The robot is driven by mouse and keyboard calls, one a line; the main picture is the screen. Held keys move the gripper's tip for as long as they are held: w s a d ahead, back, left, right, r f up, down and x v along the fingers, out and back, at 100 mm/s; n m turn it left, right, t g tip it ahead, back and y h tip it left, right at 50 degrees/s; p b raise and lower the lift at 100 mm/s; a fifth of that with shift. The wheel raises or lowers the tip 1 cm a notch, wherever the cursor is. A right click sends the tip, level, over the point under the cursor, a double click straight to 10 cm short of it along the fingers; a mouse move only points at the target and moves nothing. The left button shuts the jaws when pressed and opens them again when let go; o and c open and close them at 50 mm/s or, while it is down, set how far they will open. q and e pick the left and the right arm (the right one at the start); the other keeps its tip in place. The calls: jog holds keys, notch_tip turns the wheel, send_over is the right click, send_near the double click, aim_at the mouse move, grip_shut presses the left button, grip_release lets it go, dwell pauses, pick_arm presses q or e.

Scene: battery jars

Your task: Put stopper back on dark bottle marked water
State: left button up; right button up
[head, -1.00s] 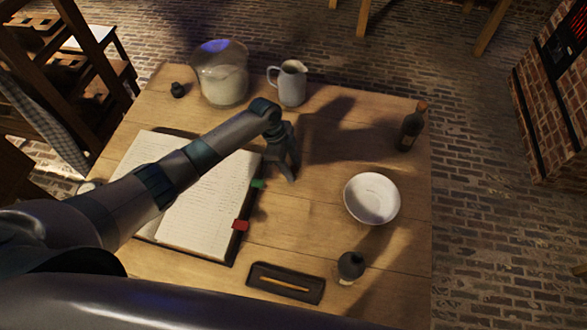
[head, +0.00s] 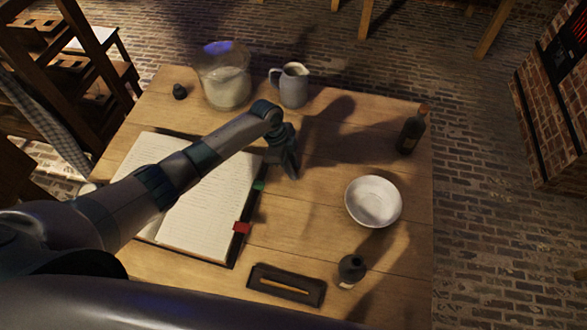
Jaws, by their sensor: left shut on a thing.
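A small dark bottle (head: 352,271) with a pale label stands upright near the front right of the table; its neck looks open, with no stopper on it. The label's writing is too small to read. My left gripper (head: 293,174) is low over the middle of the table, right of the book, fingers pointing down. It is shut on the stopper, which is mostly hidden by the fingers. A taller dark bottle (head: 411,134) with a brown cork stands at the right edge. A small dark knobbed thing (head: 180,92) sits at the back left. My right gripper is not in view.
A white bowl (head: 373,202) stands behind the small dark bottle. A dark tray (head: 263,271) with a pencil lies left of that bottle. An open book (head: 205,215) lies under my left arm. A glass jar (head: 222,80) and a jug (head: 292,86) stand at the back.

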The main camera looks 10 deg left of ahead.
pick_arm(q)
jog(key=shift+r, duration=0.4)
notch_tip(320, 180, up, 3)
jog(key=shift+d+r+b, duration=0.1)
jog(key=shift+b, duration=0.8)
jog(key=d+r+b, duration=0.1)
jog(key=d+r, duration=0.2)
jog(key=d, duration=0.2)
jog(key=s+d+r+b, duration=0.1)
jog(key=d+r+b, duration=0.1)
jog(key=d+r, duration=0.2)
jog(key=shift+s+d, duration=0.2)
jog(key=shift+d, duration=1.05)
jog(key=shift+a, duration=0.1)
notch_tip(320, 180, up, 11)
jog(key=n+t+y+b, duration=0.1)
jog(key=n+t, duration=0.2)
jog(key=n, duration=0.7)
send_over(299, 171)
jog(key=s, duration=0.1)
jog(key=s+a+r+n+y, duration=0.2)
jog(key=s+a+r+n, duration=0.1)
jog(key=a+r+n, duration=0.4)
jog(key=a+n, duration=0.1)
jog(key=a, duration=0.1)
jog(key=shift+s+a+r+t+b, duration=0.3)
jog(key=shift+s+a+r+b, duration=0.05)
jog(key=shift+s+r+b, duration=0.05)
